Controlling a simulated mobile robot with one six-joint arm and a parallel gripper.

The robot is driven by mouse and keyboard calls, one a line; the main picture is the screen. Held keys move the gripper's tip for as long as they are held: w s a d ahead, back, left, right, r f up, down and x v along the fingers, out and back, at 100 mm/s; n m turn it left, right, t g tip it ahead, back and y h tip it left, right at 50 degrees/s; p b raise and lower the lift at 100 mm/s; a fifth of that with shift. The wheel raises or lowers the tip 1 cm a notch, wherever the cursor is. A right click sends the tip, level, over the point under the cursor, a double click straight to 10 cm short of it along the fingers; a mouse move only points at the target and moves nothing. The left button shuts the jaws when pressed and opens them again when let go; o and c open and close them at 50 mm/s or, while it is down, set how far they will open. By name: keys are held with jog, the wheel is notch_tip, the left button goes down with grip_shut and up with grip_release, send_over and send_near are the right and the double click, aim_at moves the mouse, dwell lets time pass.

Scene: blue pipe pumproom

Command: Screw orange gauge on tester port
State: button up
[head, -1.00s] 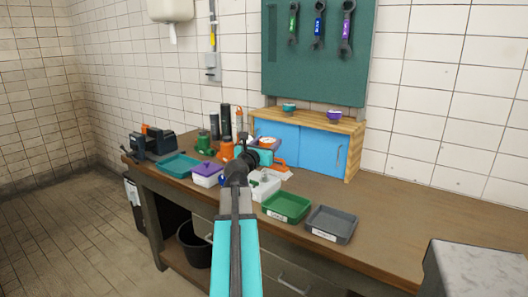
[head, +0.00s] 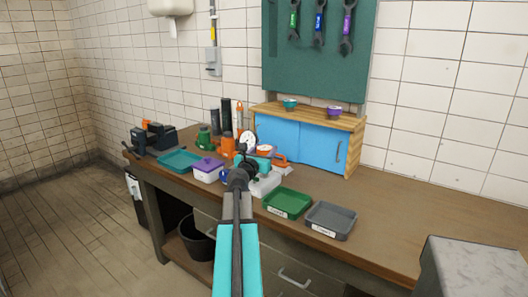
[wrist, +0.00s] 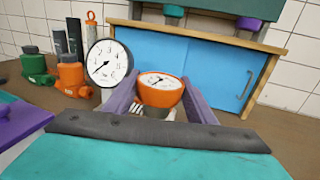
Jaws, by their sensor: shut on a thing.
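My gripper (wrist: 160,100) is shut on the orange gauge (wrist: 160,89), with one purple finger on each side of it. The gauge has an orange body and a white dial tilted up toward the camera. A metal stem shows below it; its lower end and whatever is beneath are hidden. In the head view the orange gauge (head: 264,150) is just beyond my gripper. A larger white dial with a black rim (wrist: 109,63) stands just left of it, also in the head view (head: 247,137). The tester port cannot be made out, so I cannot tell whether the stem touches it.
A blue-doored cabinet (head: 300,138) stands behind. Orange (wrist: 72,76) and green (wrist: 37,66) bottle-like items stand left.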

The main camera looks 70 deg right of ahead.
jog(key=shift+f+b, duration=3.05)
jog(key=shift+f, duration=0.05)
jog(key=shift+w+f+g+b, duration=0.1)
jog(key=shift+w+g+b, duration=0.05)
jog(key=shift+g+b, duration=0.2)
